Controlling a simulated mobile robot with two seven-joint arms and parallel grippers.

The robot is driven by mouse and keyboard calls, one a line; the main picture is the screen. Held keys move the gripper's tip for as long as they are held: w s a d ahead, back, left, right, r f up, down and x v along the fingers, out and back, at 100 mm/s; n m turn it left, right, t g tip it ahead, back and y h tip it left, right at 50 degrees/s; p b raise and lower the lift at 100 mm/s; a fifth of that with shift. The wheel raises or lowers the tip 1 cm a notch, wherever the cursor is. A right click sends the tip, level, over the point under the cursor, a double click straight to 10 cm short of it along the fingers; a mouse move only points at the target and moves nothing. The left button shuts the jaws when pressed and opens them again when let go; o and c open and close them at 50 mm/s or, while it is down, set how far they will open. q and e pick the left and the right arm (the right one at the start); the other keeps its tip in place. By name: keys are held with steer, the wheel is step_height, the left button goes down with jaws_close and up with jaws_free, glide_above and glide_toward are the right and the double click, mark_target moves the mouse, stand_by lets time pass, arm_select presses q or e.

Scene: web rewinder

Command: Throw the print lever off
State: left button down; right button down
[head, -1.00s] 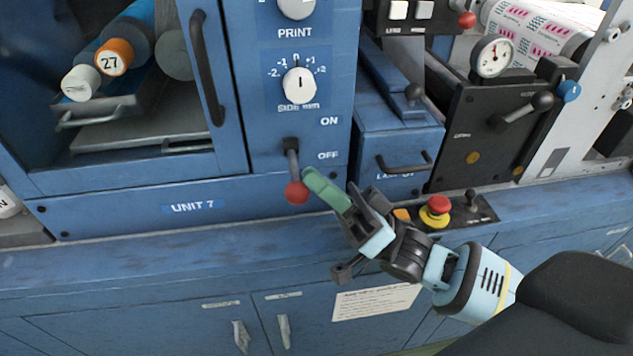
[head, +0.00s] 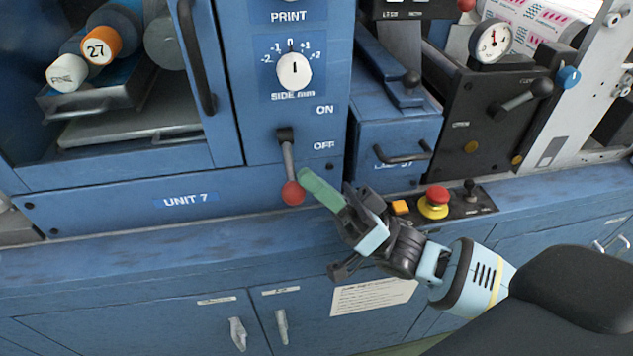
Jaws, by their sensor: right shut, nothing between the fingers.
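Whether the fingertips touch the knob or lever I cannot tell. My left gripper is not in view.
A blue ledge (head: 150,245) runs below the panel. A red emergency button (head: 434,201) and an orange button (head: 400,207) stand right of my gripper. A blue drawer with a black handle (head: 402,158) is at the right. A cabinet door handle (head: 195,60) is upper left.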

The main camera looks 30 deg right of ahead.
stand_by(0.3)
steer(key=shift+f, duration=0.1)
steer(key=s+d+f+b, duration=0.1)
steer(key=s+d+f, duration=0.2)
steer(key=s+d, duration=0.6)
steer(key=shift+s+d+f, duration=0.15)
steer(key=shift+d, duration=1.65)
